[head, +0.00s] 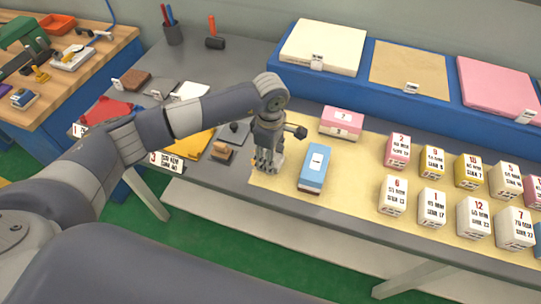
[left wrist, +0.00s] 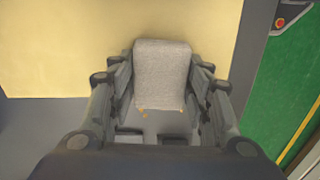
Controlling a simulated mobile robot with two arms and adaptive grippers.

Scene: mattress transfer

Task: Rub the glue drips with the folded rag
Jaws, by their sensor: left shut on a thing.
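My left gripper (head: 265,165) points down at the left end of the pale yellow mat (head: 265,185) in the head view. In the left wrist view the gripper (left wrist: 162,100) is shut on a light grey folded rag (left wrist: 162,72), which sits between its fingers over the mat's edge. Small amber spots (left wrist: 141,111), perhaps glue drips, show by the rag's near corners; I cannot tell whether they lie on the rag or beneath it. The rag is hidden behind the fingers in the head view. My right gripper is not in view.
A blue block (head: 314,168) and a pink block (head: 341,123) lie on the mat close right of the gripper. Several numbered boxes (head: 398,150) stand farther right. A blue shelf (head: 385,83) runs along the back. Colored pads and a wooden stamp (head: 221,151) lie left.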

